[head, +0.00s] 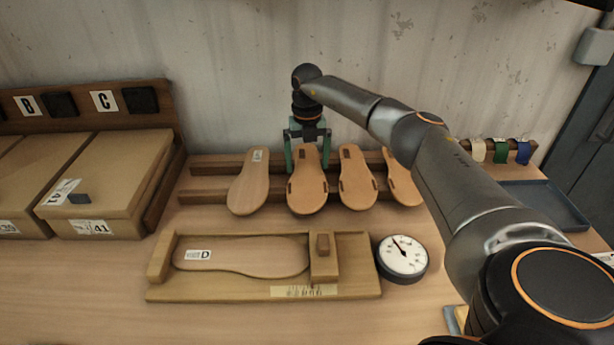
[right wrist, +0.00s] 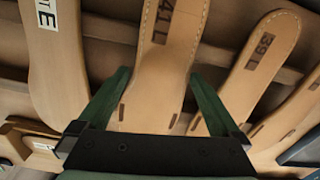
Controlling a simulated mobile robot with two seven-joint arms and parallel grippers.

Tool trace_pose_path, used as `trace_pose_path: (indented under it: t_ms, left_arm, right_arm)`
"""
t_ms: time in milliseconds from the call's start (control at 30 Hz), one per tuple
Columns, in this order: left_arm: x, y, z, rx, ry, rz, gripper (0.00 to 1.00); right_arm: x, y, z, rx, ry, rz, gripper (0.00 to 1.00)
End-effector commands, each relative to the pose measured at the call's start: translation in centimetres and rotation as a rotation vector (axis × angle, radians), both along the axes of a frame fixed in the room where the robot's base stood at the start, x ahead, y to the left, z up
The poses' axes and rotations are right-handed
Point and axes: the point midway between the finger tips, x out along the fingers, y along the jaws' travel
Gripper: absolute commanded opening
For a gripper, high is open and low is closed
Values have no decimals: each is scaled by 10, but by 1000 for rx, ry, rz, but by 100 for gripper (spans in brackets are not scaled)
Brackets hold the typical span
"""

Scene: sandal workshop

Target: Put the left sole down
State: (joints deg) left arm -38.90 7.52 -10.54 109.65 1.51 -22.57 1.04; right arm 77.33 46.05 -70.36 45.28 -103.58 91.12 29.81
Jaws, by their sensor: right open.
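The tan sole marked "41 L" (right wrist: 165,50) leans on the wooden rack, second from the left in the head view (head: 307,190). It has stitched edges and dark slots. My right gripper (head: 307,160) is open, with one green finger on each side of this sole. In the right wrist view the fingers (right wrist: 159,76) stand apart from the sole's edges, with a gap on both sides. My left gripper is not in view.
Other soles lean beside it: a plain one with a white label (head: 249,185), one marked "39 L" (right wrist: 262,60), and another partly behind my arm (head: 402,185). In front lie a wooden fixture (head: 160,292) holding template D (head: 250,258) and a dial gauge (head: 402,256). Boxes (head: 115,170) stand left.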

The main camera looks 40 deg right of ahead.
Motion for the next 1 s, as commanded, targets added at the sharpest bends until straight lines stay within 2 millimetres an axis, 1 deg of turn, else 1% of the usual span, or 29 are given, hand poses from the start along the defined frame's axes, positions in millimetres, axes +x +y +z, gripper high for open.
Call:
trace_pose_path:
  t_ms: [600,633,1000]
  left_arm:
    - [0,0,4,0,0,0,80]
    - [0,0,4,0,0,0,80]
    - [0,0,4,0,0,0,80]
  right_arm:
    - [0,0,-5,0,0,0,100]
    - [0,0,-5,0,0,0,99]
    - [0,0,-5,0,0,0,57]
